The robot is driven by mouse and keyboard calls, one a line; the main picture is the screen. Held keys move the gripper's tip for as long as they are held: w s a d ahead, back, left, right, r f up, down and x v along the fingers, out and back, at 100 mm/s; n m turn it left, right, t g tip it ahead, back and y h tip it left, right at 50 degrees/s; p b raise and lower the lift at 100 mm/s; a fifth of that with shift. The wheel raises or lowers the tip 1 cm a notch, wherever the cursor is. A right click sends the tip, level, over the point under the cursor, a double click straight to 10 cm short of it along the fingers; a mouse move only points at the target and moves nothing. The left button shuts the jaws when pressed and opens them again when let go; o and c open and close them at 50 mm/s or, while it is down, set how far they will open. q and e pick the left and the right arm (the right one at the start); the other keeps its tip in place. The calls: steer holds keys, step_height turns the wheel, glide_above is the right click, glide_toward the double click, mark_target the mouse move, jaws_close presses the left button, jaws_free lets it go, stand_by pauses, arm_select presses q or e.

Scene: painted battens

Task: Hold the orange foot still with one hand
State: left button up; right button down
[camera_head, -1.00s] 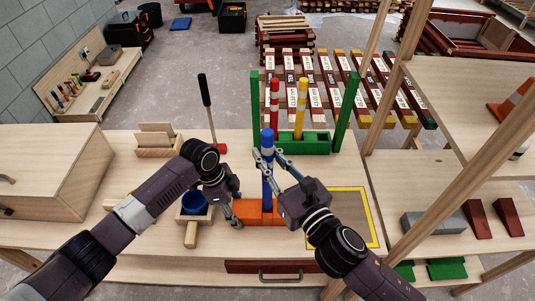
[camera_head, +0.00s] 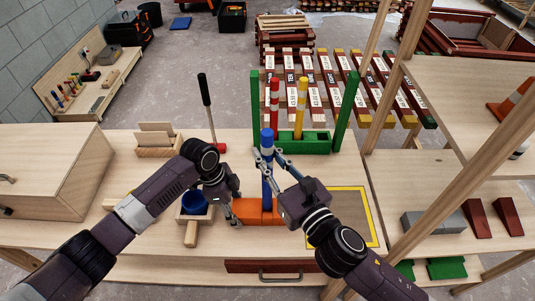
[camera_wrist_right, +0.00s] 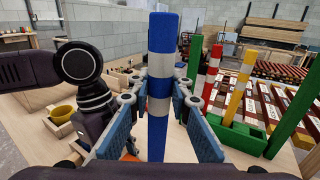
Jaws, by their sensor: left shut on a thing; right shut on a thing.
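The orange foot (camera_head: 246,211) lies on the workbench near its front edge. My left gripper (camera_head: 232,208) is shut on the foot's left end. A blue and white batten (camera_head: 267,180) stands upright at the foot; it also shows in the right wrist view (camera_wrist_right: 161,32). My right gripper (camera_head: 270,156) is shut on the batten's upper part, and its two blue fingers (camera_wrist_right: 160,92) flank it in the wrist view. The batten's lower end meets the foot, but I cannot tell how deep it sits. My grippers hide parts of the foot.
Behind stands a green foot (camera_head: 300,143) with red, yellow and green battens. A red-headed mallet (camera_head: 208,110) stands back left. A yellow-bordered panel (camera_head: 352,215) lies to the right.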

steer(key=shift+f, duration=1.2)
stand_by(2.2)
steer(key=shift+f, duration=0.35)
steer(key=shift+f, duration=1)
steer(key=c, duration=1.7)
jaws_free()
steer(key=shift+v, duration=5.95)
